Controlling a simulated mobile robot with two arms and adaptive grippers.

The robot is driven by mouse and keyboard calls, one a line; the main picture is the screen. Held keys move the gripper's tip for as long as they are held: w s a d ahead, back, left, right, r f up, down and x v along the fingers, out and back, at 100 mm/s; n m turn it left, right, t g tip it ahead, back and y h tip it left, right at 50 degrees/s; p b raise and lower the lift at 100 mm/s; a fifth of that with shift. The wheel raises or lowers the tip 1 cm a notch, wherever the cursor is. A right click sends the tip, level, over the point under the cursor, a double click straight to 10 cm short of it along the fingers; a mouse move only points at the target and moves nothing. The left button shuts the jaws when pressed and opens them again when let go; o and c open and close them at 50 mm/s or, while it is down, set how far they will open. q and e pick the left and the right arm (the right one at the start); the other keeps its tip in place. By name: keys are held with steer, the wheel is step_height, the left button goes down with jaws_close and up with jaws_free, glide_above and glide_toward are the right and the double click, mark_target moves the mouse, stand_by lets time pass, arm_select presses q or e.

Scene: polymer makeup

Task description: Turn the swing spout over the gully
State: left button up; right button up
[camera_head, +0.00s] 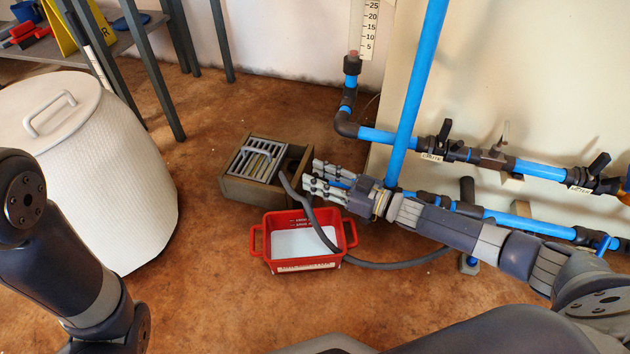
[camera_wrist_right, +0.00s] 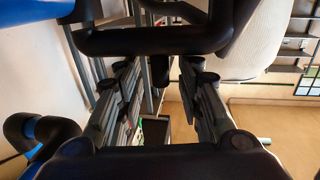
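The gully (camera_head: 235,189) is a brown box on the floor with a grey grate and a dark opening at its right. My right gripper (camera_head: 311,176) reaches in from the right, just right of the gully and above the red tub's back edge. Its fingers stand apart; the wrist view also shows a gap between them (camera_wrist_right: 162,78). A short blue pipe piece (camera_head: 341,183) shows between the fingers. I cannot tell whether it belongs to the swing spout, or whether the fingers touch it. In the wrist view a dark bent bar (camera_wrist_right: 150,41) crosses close in front. My left gripper is out of view.
A red tub (camera_head: 258,241) with pale contents stands before the gully. A grey hose (camera_head: 400,264) crosses it towards the gully's edge. Blue valved pipes (camera_head: 540,169) run along the right wall; an upright blue pipe (camera_head: 412,90) stands behind my right wrist. A white lidded bin (camera_head: 130,170) stands left.

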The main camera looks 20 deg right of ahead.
steer(key=shift+w+a, duration=0.35)
steer(key=shift+a, duration=0.05)
jaws_close()
